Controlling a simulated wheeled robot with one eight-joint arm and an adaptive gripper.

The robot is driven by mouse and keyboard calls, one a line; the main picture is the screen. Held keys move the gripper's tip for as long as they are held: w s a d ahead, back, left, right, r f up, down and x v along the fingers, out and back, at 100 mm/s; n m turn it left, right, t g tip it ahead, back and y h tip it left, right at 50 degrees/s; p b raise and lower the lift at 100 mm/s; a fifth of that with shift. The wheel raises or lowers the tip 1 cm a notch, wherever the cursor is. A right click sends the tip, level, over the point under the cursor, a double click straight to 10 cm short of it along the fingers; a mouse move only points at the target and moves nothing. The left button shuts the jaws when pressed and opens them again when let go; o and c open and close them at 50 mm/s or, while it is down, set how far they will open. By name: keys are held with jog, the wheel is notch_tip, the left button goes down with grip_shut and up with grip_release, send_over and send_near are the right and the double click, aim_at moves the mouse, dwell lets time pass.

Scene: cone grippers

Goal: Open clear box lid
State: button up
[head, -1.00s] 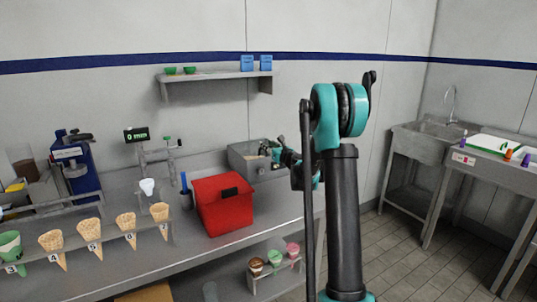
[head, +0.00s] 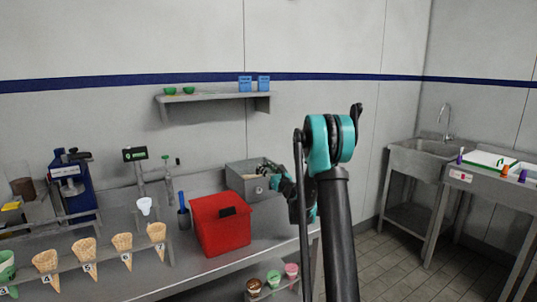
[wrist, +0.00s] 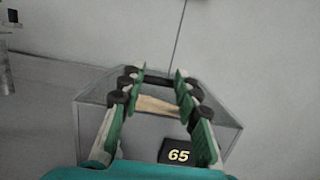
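The clear box (wrist: 232,133) is a see-through, grey-looking box on the counter against the back wall, with a black tag reading 65 (wrist: 178,153) on its near side. Something tan (wrist: 160,104) shows inside it. In the head view the box (head: 236,172) stands behind and right of the red bin, partly covered by my gripper. My gripper (wrist: 159,72) is open and empty, its two green fingers spread over the box. In the head view my gripper (head: 266,168) is at the box top. I cannot tell whether the fingers touch the lid.
A red bin (head: 219,228) with a black tag stands just in front of the box. A blue-handled tool (head: 183,207) is left of it. Numbered cones (head: 122,243) stand in a rack at the front left. A wall shelf (head: 215,99) hangs above. A sink (head: 425,150) is at right.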

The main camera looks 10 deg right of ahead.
jog(key=s+r, duration=0.2)
jog(key=r, duration=0.7)
jog(key=s+d+r, duration=0.1)
jog(key=r, duration=0.8)
jog(key=shift+s+d+r, duration=0.15)
jog(key=shift+s+d, duration=0.15)
jog(key=shift+s, duration=0.05)
dwell(1.1)
